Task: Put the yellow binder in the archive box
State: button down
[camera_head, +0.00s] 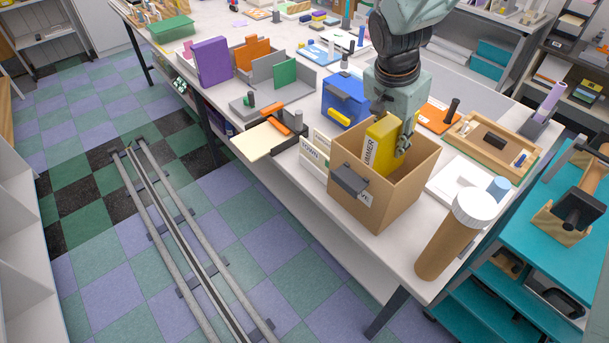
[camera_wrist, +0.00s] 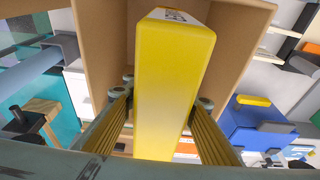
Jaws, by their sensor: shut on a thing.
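The yellow binder (camera_head: 378,143) stands upright with its lower part inside the open cardboard archive box (camera_head: 375,207); its upper part shows above the rim. My gripper (camera_head: 402,143) is shut on the binder from above, at the box's rear side. In the wrist view, the yellow binder (camera_wrist: 172,80) fills the middle between the two fingers of my gripper (camera_wrist: 165,108). The archive box (camera_wrist: 98,45) surrounds it at the top of that view. The binder's lower end and the box floor are hidden, so I cannot tell whether they touch.
A blue box (camera_head: 345,98) stands left of the archive box. A brown tube with a white cap (camera_head: 455,238) stands close on its right. A wooden tray (camera_head: 480,158) lies behind right. A purple binder (camera_head: 211,62) stands farther left. Floor rails (camera_head: 190,240) run in front.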

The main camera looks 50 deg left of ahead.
aim_at(386, 140)
jog(key=shift+f, duration=2.6)
jog(key=shift+f, duration=0.1)
jog(key=shift+f+b, duration=0.3)
jog(key=shift+f, duration=1.5)
jog(key=shift+f+b, duration=0.3)
jog(key=shift+b, duration=0.15)
jog(key=c, duration=2.1)
grip_release()
jog(key=shift+c, duration=0.2)
jog(key=shift+r+p, duration=0.4)
jog(key=shift+p, duration=0.2)
jog(key=shift+v, duration=5.85)
jog(key=shift+s, duration=0.1)
